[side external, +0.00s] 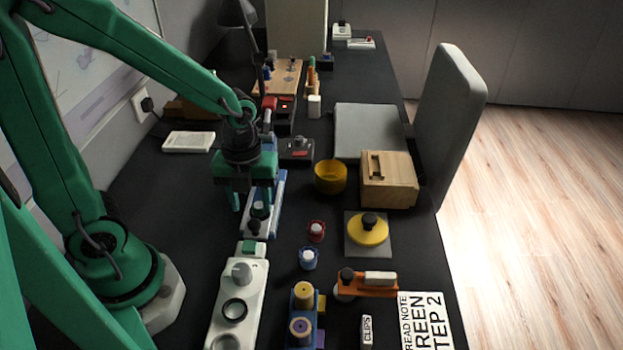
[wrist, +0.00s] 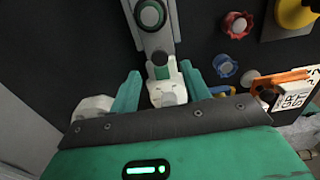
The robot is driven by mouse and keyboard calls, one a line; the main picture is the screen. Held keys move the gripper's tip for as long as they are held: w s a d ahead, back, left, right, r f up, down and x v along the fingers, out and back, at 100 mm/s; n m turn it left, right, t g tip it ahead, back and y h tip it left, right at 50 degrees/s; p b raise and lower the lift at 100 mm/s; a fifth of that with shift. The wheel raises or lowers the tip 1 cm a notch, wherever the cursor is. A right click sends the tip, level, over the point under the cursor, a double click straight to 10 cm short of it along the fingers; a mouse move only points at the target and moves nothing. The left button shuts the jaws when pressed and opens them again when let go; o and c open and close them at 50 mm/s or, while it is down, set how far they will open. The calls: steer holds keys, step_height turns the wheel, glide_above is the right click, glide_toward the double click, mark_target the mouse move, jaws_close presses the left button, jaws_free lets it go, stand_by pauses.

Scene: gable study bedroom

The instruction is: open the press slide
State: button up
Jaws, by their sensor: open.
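A narrow blue-and-white rail unit (side external: 276,192) lies on the dark desk below my gripper (side external: 251,196). It looks like the press slide, though I cannot be sure. A dark round knob (side external: 260,210) stands on it, partly hidden by my fingers. My gripper (wrist: 161,88) is open, fingers apart, nothing held. In the wrist view a white unit (wrist: 168,95) with a small green block (wrist: 160,71) shows between the fingers. Whether a finger touches anything is unclear.
The long white unit (side external: 225,318) lies nearer the camera. Red (side external: 316,231) and blue (side external: 308,259) knobs, a yellow bowl (side external: 330,178), a wooden box (side external: 389,185) and a yellow disc (side external: 368,230) stand to the right. A dark box (side external: 296,151) stands behind.

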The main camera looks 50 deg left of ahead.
steer(key=shift+r, duration=1.6)
steer(key=s+a+r+n+t, duration=0.1)
steer(key=r+n, duration=0.5)
steer(key=n, duration=0.7)
steer(key=s+a+r+n+t, duration=0.1)
steer(key=r+n+t, duration=0.3)
steer(key=n, duration=1)
step_height(320, 180, up, 2)
steer(key=shift+s+a+r+t, duration=0.15)
steer(key=shift+s+t, duration=0.15)
steer(key=shift+s, duration=0.5)
